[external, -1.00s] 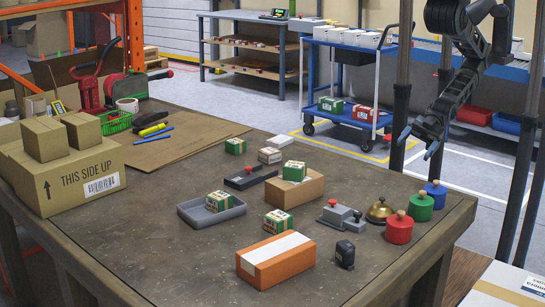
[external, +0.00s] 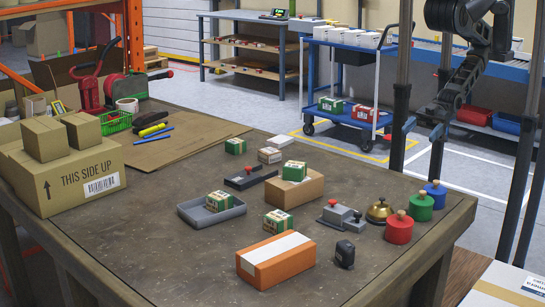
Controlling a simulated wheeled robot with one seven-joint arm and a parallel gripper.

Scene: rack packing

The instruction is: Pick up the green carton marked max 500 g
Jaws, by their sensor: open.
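Several small green-and-white cartons are on the workbench in the external view. One carton (external: 235,146) stands at the back, one (external: 295,171) sits on a brown cardboard box (external: 287,193), one (external: 219,201) lies in a grey tray (external: 203,217), and one (external: 278,222) is on the bench behind an orange box (external: 275,262). Their printing is too small to read, so I cannot tell which is marked max 500 g. My gripper (external: 422,131) is open and empty, raised at the right of the view, well apart from the cartons.
Red (external: 399,228), green and blue knobbed pots, a brass bell (external: 379,211), a grey device (external: 340,214) and a black stamp (external: 344,254) stand toward the bench's right side. A large carton (external: 68,172) is at left. The bench's front left is clear.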

